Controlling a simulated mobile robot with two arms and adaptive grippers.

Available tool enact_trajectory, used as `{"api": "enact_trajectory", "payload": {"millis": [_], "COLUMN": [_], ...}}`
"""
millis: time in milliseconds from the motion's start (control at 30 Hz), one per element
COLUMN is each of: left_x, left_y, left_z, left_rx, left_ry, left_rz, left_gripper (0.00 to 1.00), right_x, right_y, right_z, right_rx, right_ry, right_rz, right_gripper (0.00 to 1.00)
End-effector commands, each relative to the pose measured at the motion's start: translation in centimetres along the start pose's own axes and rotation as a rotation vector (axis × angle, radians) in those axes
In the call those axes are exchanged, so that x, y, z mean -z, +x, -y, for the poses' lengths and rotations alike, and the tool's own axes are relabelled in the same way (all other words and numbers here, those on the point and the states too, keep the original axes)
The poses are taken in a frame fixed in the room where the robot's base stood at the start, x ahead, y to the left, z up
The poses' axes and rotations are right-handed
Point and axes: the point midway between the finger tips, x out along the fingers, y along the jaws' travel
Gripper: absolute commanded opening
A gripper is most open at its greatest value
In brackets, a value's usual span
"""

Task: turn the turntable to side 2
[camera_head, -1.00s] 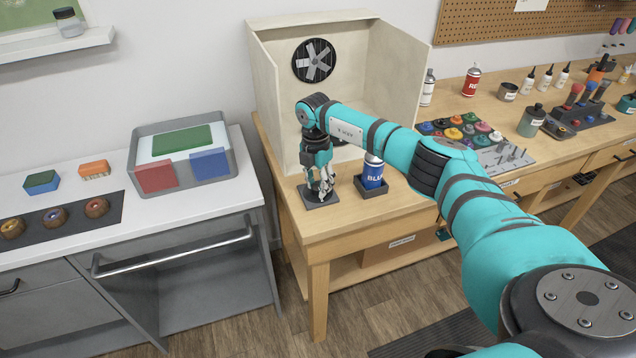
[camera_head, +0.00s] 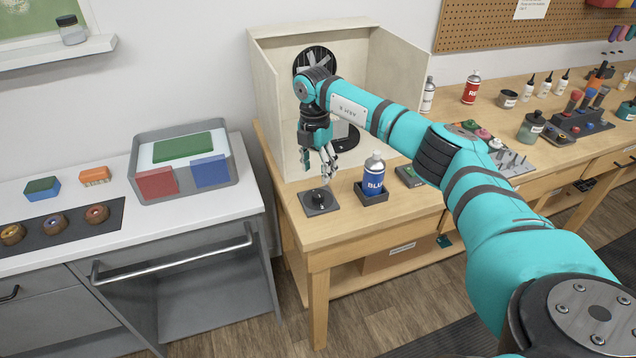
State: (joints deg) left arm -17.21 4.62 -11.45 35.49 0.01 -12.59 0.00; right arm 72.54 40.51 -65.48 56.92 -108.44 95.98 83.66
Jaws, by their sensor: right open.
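A dark round turntable (camera_head: 346,141) shows inside the pale spray booth, partly hidden behind my right arm. No side marking can be read on it. A dark square plate with a knob (camera_head: 319,198) sits at the bench's front left corner, outside the booth. My right gripper (camera_head: 319,168) is open and empty, pointing down above the knob and apart from it. My left gripper is not in view.

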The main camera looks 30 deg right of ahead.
Motion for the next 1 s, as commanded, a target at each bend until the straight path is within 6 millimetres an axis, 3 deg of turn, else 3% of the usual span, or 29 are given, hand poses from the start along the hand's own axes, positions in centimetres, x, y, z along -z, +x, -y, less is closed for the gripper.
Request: {"api": "enact_trajectory", "payload": {"millis": [100, 300, 867, 1000], "left_x": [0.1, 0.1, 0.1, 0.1], "left_y": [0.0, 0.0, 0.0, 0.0], "left_z": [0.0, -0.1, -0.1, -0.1], "left_rx": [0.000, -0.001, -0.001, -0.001], "left_ry": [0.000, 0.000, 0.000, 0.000], "left_rz": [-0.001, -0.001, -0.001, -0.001], "left_gripper": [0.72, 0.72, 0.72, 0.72], "right_x": [-0.1, 0.0, 0.0, 1.6], "right_y": [-2.3, -4.1, -4.3, -3.4], "right_z": [0.0, 0.0, 0.0, -1.0], "right_rx": [-0.002, 0.000, 0.000, -0.035], "right_ry": [0.001, 0.001, 0.001, -0.045], "right_rz": [0.001, 0.000, 0.000, -0.031], "right_gripper": [0.55, 0.55, 0.55, 0.55]}}
